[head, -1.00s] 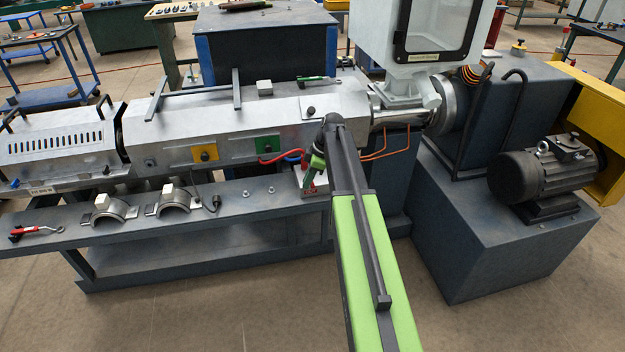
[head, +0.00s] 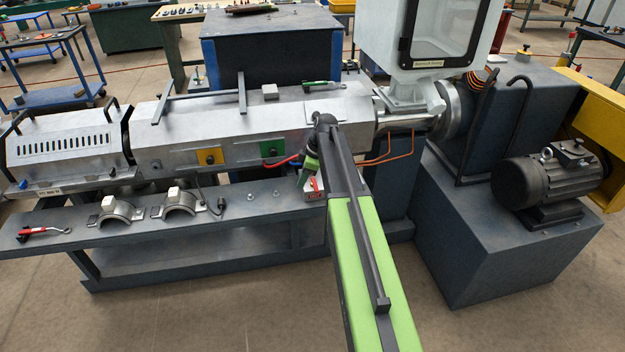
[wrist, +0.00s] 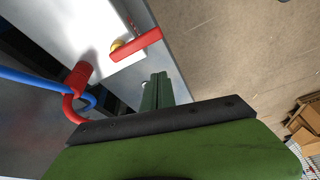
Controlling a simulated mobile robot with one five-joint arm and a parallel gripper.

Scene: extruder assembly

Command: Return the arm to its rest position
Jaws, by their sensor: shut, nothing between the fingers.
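My arm (head: 365,250), green and black, reaches from the bottom of the head view up to the front of the extruder barrel (head: 235,130). My gripper shows at the lower middle of the wrist view as two dark green fingers (wrist: 157,91). They are shut together with nothing held. Beyond the fingers is a light box with a red lever (wrist: 135,45) on a brass fitting. In the head view the fingers are hard to make out behind the arm's end, beside the red and white block (head: 312,188). I cannot tell if they touch anything.
A red fitting (wrist: 78,80) and blue hose (wrist: 30,78) lie left of my fingers. The bench shelf (head: 265,212) holds two half-round clamps (head: 115,210) and a red-handled tool (head: 42,232). A motor (head: 550,180) stands right. The floor in front is clear.

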